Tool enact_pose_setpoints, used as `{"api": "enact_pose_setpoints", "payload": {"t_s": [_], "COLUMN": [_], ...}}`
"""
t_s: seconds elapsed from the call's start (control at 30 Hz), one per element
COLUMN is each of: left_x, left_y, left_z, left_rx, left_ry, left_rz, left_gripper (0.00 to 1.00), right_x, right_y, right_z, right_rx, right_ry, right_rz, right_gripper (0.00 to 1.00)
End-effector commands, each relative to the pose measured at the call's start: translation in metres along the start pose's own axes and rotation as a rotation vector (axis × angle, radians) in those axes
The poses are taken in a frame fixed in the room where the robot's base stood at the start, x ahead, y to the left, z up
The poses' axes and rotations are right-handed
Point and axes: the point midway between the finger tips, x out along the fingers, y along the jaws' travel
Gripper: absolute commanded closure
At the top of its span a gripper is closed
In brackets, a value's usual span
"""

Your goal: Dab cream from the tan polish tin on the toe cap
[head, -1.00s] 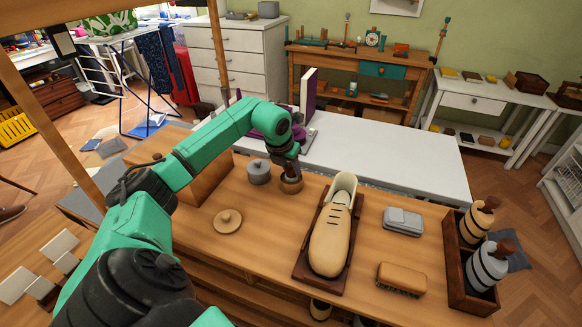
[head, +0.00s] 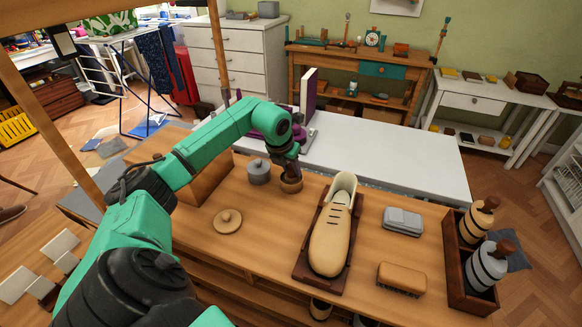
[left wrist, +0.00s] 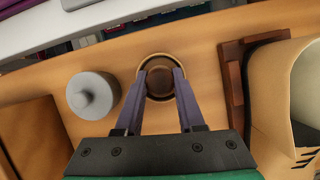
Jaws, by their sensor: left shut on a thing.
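The tan polish tin (head: 291,188) stands open on the bench and also shows as a ring in the left wrist view (left wrist: 160,58). My left gripper (left wrist: 158,72) points down over it, shut on a dark brown round-topped dauber (left wrist: 159,84). The dauber's lower end is hidden, so I cannot tell how deep it sits in the tin. A tan shoe (head: 331,235) lies right of the tin, its toe cap (head: 327,257) towards me, on a dark brown stand (head: 303,270). My right gripper is not in view.
A grey lidded tin (head: 258,172) stands close left of the polish tin. A loose tan knobbed lid (head: 228,220) lies nearer me. Right are a grey tin (head: 403,221), a brush (head: 402,278) and a bottle crate (head: 456,270). The bench between lid and shoe is clear.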

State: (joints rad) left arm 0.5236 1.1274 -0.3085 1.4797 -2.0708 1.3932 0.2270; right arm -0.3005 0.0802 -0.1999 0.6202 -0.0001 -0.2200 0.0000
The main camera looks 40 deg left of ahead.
Motion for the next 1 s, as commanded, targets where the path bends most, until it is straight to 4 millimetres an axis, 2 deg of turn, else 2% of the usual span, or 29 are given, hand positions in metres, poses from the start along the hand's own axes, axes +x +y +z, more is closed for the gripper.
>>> {"api": "enact_pose_setpoints", "payload": {"t_s": [0.1, 0.63, 1.0], "left_x": [-0.014, -0.063, -0.063], "left_y": [0.000, 0.000, 0.000], "left_z": [0.006, 0.027, 0.027], "left_rx": [-0.001, 0.000, -0.001], "left_ry": [-0.002, -0.004, -0.003], "left_rz": [0.000, 0.000, 0.000], "left_gripper": [1.00, 1.00, 1.00], "right_x": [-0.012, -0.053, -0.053], "right_y": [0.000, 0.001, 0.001], "right_z": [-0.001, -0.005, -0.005], "right_rx": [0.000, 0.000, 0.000], "right_ry": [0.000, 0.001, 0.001], "right_rz": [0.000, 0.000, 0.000], "right_gripper": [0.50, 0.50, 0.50]}}
